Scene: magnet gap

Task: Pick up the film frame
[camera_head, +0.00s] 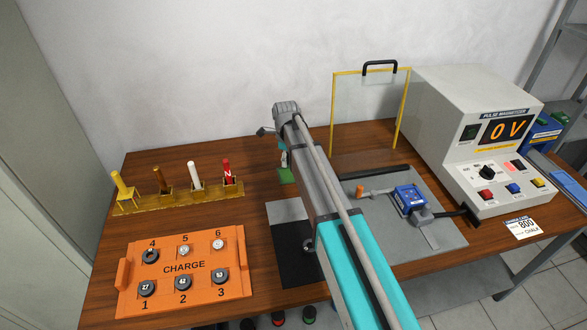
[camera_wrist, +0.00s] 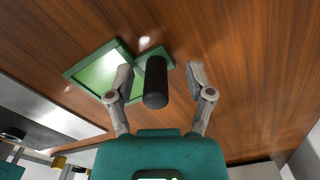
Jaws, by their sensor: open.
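The film frame (camera_wrist: 84,68) is a flat green square frame around a pale green, shiny sheet. It lies on the wooden table and shows left of centre in the wrist view. A black cylindrical handle (camera_wrist: 156,88) stands over its green right-hand tab and points toward the camera. My gripper (camera_wrist: 158,78) is open, with one finger on each side of the handle. I see gaps, so neither finger seems to touch it. In the head view a small green part of the frame (camera_head: 286,177) shows beside my arm, which hides the rest.
An orange charge tray (camera_head: 130,296) with numbered round pieces sits front left. A yellow rack (camera_head: 150,201) with coloured sticks stands behind it. A grey plate (camera_head: 455,240) with a blue device (camera_head: 409,198), a yellow-framed clear screen (camera_head: 333,105) and a pulse magnetizer (camera_head: 440,92) are on the right.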

